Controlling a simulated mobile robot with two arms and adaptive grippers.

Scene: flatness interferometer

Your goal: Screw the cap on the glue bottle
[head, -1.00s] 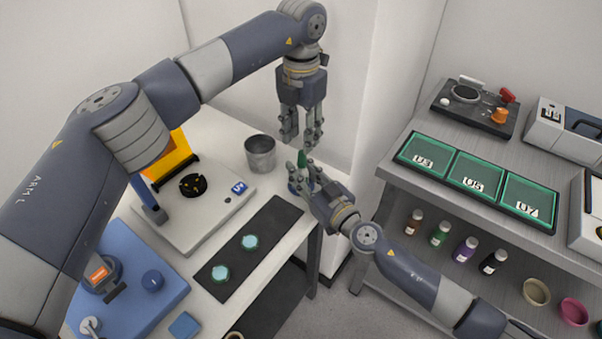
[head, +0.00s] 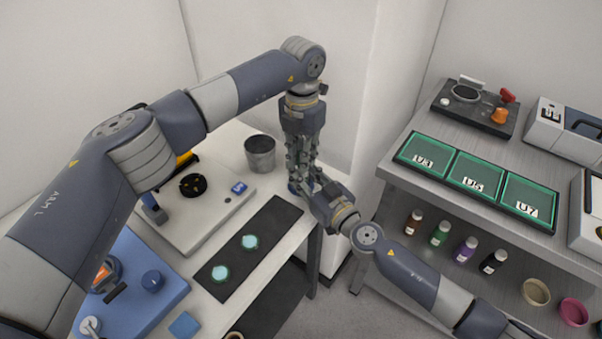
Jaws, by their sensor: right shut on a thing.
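My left gripper (head: 301,172) points straight down from above at the table's far right corner. Its fingers overlap those of my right gripper (head: 303,180) in the head view, so I cannot tell how far apart they are or whether they hold anything. My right gripper comes in from the lower right and is shut on the glue bottle, which the fingers of both grippers hide. I cannot make out the cap or whether it touches the bottle.
A grey metal cup (head: 260,153) stands just left of the grippers. A black mat (head: 222,258) with two teal discs (head: 250,242) lies in front. The UV device (head: 205,215) is further left. Several small bottles (head: 440,233) stand on the right shelf.

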